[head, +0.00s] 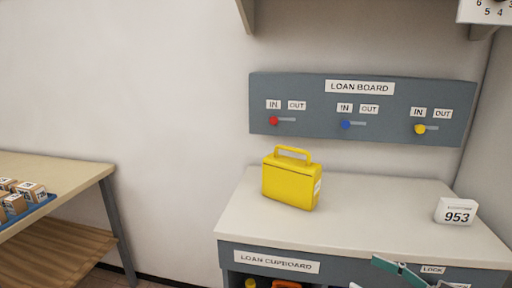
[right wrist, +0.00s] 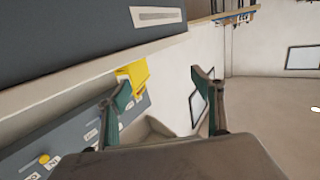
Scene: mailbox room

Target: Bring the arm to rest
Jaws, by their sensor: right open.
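My right gripper (head: 400,268) shows as a teal finger part at the bottom right of the head view, in front of the loan cupboard's front edge. In the right wrist view the right gripper (right wrist: 158,86) has its two teal fingers spread apart, with nothing between them. My left gripper is in neither view.
A yellow case (head: 290,182) stands upright on the white cupboard top (head: 365,210), a white 953 sign (head: 456,211) at its right. A grey loan board (head: 308,110) with red, blue and yellow sliders hangs behind. A wooden table (head: 70,172) with boxes is at left.

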